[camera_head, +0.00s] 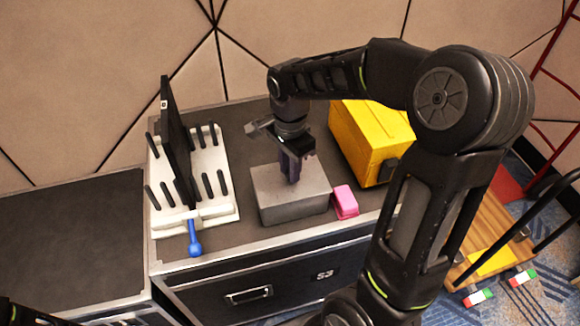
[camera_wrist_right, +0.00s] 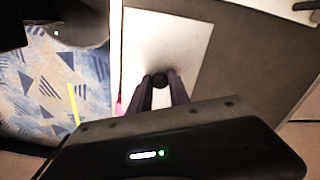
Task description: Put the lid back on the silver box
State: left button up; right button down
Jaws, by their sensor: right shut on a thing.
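The silver box (camera_head: 292,206) stands on the dark case top, with a flat grey lid (camera_head: 268,182) on or right over it; I cannot tell whether a gap is left. My right gripper (camera_head: 291,180) points straight down at the middle of the lid. In the right wrist view its fingers (camera_wrist_right: 161,84) are shut on a small dark knob (camera_wrist_right: 160,80) at the middle of the pale lid (camera_wrist_right: 185,45). The box walls are hidden in that view. At the lower left corner of the head view a bit of my left arm shows, but its gripper does not.
A pink block (camera_head: 345,202) lies close to the right of the box. A yellow box (camera_head: 367,140) stands behind it. A white pegged rack (camera_head: 218,188) with a black panel (camera_head: 176,140) and a blue-handled tool (camera_head: 194,240) is at left. The left case top (camera_head: 70,235) is bare.

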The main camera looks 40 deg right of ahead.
dwell(0.7)
jog(key=c, duration=1.1)
grip_release()
jog(key=shift+c, duration=0.2)
jog(key=shift+o, duration=0.5)
jog(key=o, duration=0.4)
jog(key=shift+r+p, duration=2.7)
jog(key=shift+r, duration=0.85)
jog(key=shift+c, duration=0.5)
